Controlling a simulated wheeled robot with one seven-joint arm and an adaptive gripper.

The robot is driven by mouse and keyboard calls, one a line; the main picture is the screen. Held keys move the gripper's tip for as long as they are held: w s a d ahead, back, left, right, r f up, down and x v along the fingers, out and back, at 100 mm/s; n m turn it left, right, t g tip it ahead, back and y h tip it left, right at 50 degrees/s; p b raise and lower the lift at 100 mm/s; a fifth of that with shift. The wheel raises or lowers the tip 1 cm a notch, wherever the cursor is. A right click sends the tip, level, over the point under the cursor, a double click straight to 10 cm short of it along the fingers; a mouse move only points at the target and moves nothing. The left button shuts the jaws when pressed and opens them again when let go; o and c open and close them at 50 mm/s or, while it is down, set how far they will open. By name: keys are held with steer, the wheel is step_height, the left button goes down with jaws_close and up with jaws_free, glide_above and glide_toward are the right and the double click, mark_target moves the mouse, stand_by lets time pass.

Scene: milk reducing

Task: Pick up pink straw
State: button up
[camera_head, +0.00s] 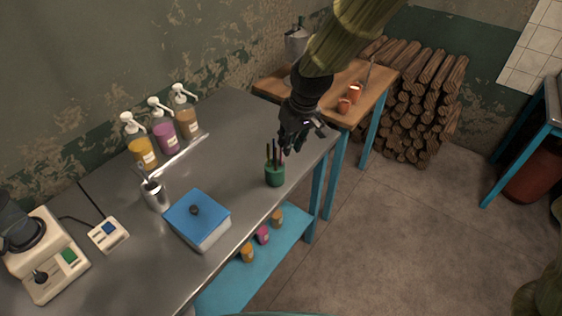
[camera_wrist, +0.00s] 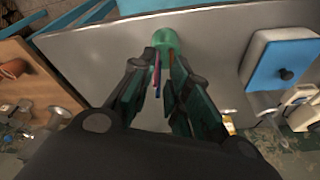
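A green cup (camera_head: 275,175) stands near the front edge of the metal table, with several thin straws upright in it. Most straws look dark in the head view. In the wrist view the cup (camera_wrist: 165,41) is at the top centre. A thin pink-red straw (camera_wrist: 155,76) shows beside a blue one, close to the left finger; its exact outline is hard to tell. My gripper (camera_head: 303,135) is just above the cup and tilted down toward it. In the wrist view its fingers (camera_wrist: 160,68) are apart, with straws showing between them. Neither finger is clearly closed on anything.
A blue-lidded box (camera_head: 197,218), a metal tumbler (camera_head: 155,194) and several pump bottles (camera_head: 164,137) stand left of the cup. A blender base (camera_head: 45,255) is at far left. A wooden table (camera_head: 370,85) is behind right. The metal tabletop beyond the cup is clear.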

step_height(320, 180, up, 5)
steer(key=w+a, duration=0.1)
steer(key=p, duration=0.4)
glide_above(281, 162)
step_height(281, 162, down, 10)
steer(key=shift+d+f, duration=0.15)
steer(key=shift+f, duration=0.1)
steer(key=shift+s+t, duration=0.1)
steer(key=shift+t, duration=0.2)
steer(key=shift+c, duration=0.2)
jaws_close()
